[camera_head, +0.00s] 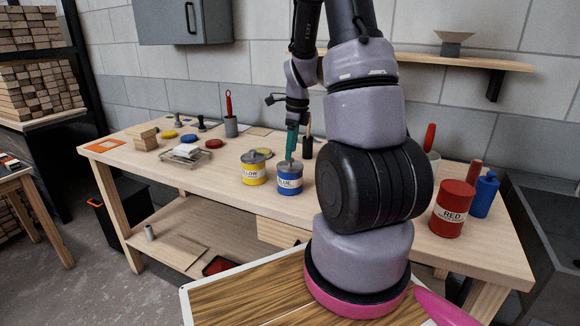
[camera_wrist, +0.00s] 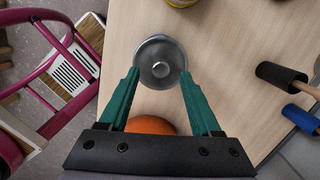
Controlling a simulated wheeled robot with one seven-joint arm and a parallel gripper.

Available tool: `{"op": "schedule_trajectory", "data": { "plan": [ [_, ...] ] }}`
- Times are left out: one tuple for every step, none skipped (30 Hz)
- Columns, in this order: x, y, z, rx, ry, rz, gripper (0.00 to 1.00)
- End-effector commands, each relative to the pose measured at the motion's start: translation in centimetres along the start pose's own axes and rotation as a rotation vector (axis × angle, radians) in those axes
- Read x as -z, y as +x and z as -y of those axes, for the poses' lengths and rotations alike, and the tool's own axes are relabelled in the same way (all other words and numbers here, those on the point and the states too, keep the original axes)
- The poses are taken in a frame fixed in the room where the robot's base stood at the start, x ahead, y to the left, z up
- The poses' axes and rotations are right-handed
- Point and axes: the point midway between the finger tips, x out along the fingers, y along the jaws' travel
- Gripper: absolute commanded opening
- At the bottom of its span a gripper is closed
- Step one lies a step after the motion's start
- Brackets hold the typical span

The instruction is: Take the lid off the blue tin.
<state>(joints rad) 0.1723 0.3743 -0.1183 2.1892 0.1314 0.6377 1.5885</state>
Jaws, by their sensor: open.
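The blue tin (camera_head: 290,182) stands upright on the workbench (camera_head: 330,218), its white label facing me. Its round grey lid (camera_wrist: 159,64) with a central knob is on top. My gripper (camera_head: 291,155) points down just above this lid in the head view. In the wrist view, my gripper (camera_wrist: 160,74) is open, with one green finger at each side of the lid and the knob between and slightly beyond the tips. Nothing is held. I cannot tell whether the fingers touch the lid.
A yellow tin (camera_head: 253,172) stands close to the left of the blue tin. A red tin (camera_head: 453,210) and a blue bottle (camera_head: 484,196) stand at the right.

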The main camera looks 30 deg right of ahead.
Motion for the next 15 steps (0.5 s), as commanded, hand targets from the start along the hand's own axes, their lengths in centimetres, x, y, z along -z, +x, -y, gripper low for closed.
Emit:
{"op": "schedule_trajectory", "data": {
  "plan": [
    [0.2,0.9,0.2,-0.003,0.003,-0.001,0.65],
    [0.1,1.3,0.1,-0.003,0.002,-0.001,0.65],
    [0.1,1.8,0.1,-0.003,0.001,-0.001,0.65],
    [0.1,2.1,0.1,-0.002,0.001,-0.001,0.65],
    [0.1,2.3,0.1,-0.002,0.001,-0.001,0.65],
    [0.1,2.5,0.1,-0.001,0.000,0.000,0.65],
    [0.1,2.7,0.1,0.000,0.000,0.000,0.65],
    [0.1,2.7,0.1,0.000,-0.001,0.000,0.65],
    [0.0,2.8,0.1,0.001,-0.001,0.001,0.65],
    [0.0,2.8,0.1,0.001,-0.001,0.001,0.65],
    [0.0,2.7,0.2,0.001,-0.001,0.001,0.65],
    [0.0,2.7,0.1,0.001,-0.001,0.001,0.65],
    [0.0,2.7,0.1,0.001,-0.001,0.001,0.65],
    [0.0,2.7,0.1,0.001,-0.001,0.001,0.61],
    [0.0,2.7,0.1,0.001,-0.001,0.001,0.46]
  ]
}}
